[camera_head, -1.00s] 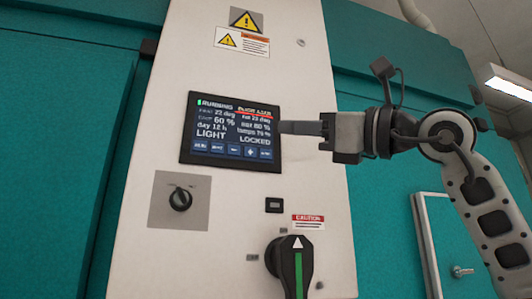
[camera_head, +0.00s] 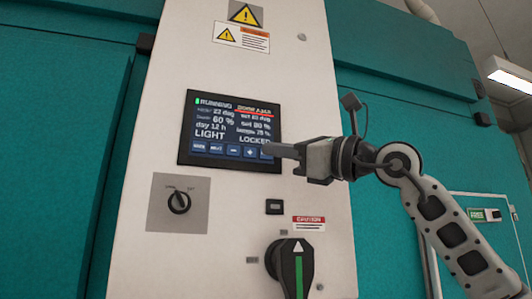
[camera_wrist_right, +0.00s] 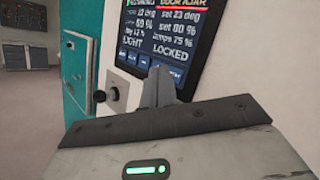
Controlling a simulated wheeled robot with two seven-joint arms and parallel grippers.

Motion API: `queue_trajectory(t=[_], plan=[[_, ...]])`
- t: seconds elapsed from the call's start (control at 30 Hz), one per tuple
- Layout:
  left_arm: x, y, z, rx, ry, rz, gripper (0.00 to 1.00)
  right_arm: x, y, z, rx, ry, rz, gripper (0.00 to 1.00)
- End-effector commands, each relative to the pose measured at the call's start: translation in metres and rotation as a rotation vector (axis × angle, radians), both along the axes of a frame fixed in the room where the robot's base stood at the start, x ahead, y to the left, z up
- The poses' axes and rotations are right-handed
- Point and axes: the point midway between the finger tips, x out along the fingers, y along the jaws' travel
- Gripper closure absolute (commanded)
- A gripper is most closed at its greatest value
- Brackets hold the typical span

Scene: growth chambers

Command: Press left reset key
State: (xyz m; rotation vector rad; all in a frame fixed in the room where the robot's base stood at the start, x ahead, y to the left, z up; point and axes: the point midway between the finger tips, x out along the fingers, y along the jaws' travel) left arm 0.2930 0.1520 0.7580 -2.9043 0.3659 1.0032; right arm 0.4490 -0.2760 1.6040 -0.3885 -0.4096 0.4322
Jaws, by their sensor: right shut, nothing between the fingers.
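The touch screen (camera_head: 228,130) on the white panel reads "RUNNING", "DOOR AJAR", "LIGHT" and "LOCKED", with a row of blue keys along its bottom edge. The leftmost key (camera_head: 199,146) has lettering too small to read surely. My right gripper (camera_head: 272,150) is shut and empty, its fingertips in front of the screen's lower right corner, covering the rightmost key. I cannot tell whether they touch the screen. In the right wrist view the shut fingers (camera_wrist_right: 160,86) stand before the screen (camera_wrist_right: 165,35) and hide part of its key row. My left gripper is not in view.
Below the screen are a rotary selector knob (camera_head: 179,202), a small black module (camera_head: 275,206) and a large black handle with a green stripe (camera_head: 297,268). Warning labels (camera_head: 242,37) sit above. Teal walls flank the white panel (camera_head: 225,270).

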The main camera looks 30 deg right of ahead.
Motion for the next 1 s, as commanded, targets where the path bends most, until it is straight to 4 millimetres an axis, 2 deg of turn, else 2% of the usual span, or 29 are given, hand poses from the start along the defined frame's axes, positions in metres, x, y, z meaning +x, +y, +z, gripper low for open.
queue_trajectory(t=[0.4,1.0], plan=[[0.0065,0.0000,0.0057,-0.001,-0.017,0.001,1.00,-0.0004,0.0001,0.0002,0.000,0.000,0.000,1.00],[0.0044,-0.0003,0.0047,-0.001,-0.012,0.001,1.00,-0.0004,-0.0001,0.0002,0.000,0.000,0.000,1.00]])
